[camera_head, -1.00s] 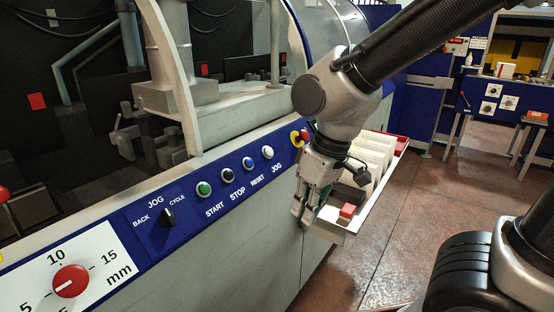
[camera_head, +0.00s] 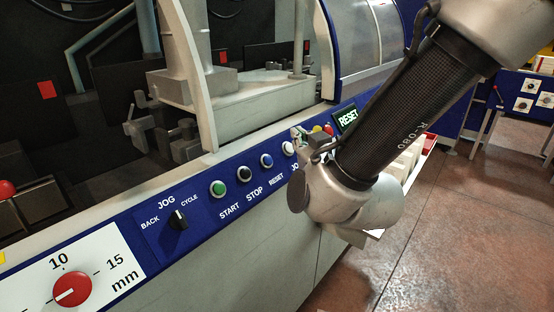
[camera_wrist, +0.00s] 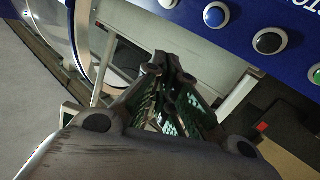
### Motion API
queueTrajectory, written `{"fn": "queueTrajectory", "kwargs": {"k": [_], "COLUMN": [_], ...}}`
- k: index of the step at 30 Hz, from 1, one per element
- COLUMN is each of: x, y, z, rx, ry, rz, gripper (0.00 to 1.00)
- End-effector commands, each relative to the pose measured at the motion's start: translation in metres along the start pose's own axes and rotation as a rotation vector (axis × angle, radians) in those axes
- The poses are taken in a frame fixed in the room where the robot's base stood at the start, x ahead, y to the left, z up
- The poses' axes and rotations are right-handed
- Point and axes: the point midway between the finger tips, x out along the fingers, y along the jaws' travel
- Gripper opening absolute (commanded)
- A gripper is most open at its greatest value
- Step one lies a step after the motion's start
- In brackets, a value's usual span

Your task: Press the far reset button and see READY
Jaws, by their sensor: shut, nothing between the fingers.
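The blue RESET button (camera_head: 266,160) sits on the machine's slanted blue panel, between the black STOP button (camera_head: 245,174) and the white JOG button (camera_head: 289,148). It also shows in the wrist view (camera_wrist: 216,14), at the top. In the head view my wrist covers most of the gripper, near the panel's far end.
A green START button (camera_head: 218,188) and a black selector knob (camera_head: 178,218) are nearer on the panel. A red knob (camera_head: 72,289) is at lower left. A tray (camera_head: 428,145) with pale blocks is partly behind my arm. Floor at right is clear.

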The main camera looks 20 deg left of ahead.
Motion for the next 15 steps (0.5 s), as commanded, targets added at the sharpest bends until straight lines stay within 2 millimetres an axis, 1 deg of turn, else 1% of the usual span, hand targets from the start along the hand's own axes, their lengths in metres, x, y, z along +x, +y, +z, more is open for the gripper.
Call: {"fn": "queueTrajectory", "kwargs": {"k": [2, 11, 15], "x": [0.0, 0.0001, 0.0036], "y": [0.0021, 0.0019, -0.0006], "z": [-0.004, -0.0035, -0.0007], "rx": [-0.011, -0.02, -0.02], "ry": [0.017, 0.015, 0.013], "rz": [0.008, 0.007, 0.006], "gripper": [0.0, 0.0, 0.0]}}
